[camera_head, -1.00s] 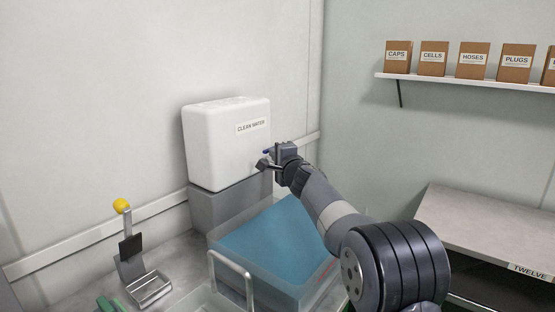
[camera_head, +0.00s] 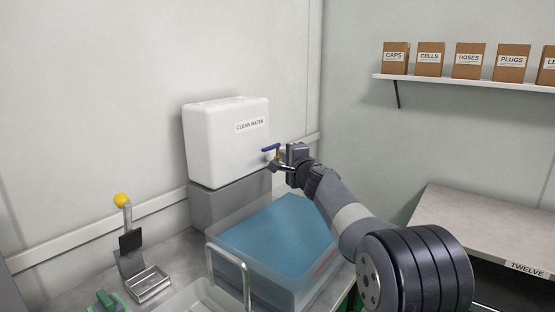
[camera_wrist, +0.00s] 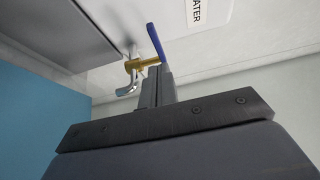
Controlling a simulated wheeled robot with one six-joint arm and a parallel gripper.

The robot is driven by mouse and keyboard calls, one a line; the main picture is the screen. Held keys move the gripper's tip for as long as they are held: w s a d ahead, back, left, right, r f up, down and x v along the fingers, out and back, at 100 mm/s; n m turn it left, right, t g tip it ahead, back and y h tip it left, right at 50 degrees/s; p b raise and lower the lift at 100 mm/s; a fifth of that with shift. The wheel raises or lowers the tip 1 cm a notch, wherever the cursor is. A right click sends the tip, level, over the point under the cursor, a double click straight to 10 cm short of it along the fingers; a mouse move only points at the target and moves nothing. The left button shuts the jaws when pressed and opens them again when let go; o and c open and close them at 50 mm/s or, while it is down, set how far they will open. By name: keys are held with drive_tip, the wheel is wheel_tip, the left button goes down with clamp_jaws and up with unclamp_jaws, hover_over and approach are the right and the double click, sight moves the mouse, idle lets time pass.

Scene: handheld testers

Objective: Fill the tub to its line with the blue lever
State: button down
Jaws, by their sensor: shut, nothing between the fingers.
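The white clean water tank (camera_head: 225,145) stands on a grey block at the back wall. Its blue lever (camera_head: 271,148) sits on a brass tap at the tank's right side. The wrist view shows the blue lever (camera_wrist: 155,42) above the brass valve (camera_wrist: 140,64) and a curved metal spout (camera_wrist: 127,88); I see no clear stream from it. The clear tub (camera_head: 318,285) below holds blue water (camera_head: 275,238), with a small red mark on its front right side. My gripper (camera_head: 279,166) is shut and empty, just beside the tap below the lever; contact is unclear.
A yellow-knobbed lever stand (camera_head: 131,243) and a metal handle (camera_head: 230,262) stand left of and before the tub. A green object (camera_head: 106,302) is at the lower left. A grey table (camera_head: 490,225) and a shelf (camera_head: 450,82) of labelled boxes are at right.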

drive_tip(key=s+d+b, duration=0.1)
drive_tip(key=s+b, duration=0.2)
drive_tip(key=s, duration=0.6)
drive_tip(key=shift+s+d, duration=0.15)
drive_tip(key=shift+d, duration=0.15)
drive_tip(key=p, duration=0.4)
approach(269, 149)
drive_tip(key=w, duration=0.3)
drive_tip(key=shift+w+a+p, duration=0.45)
drive_tip(key=shift+w+a, duration=0.65)
drive_tip(key=shift+w, duration=0.15)
drive_tip(key=shift+w+a, duration=0.2)
drive_tip(key=shift+a, duration=0.15)
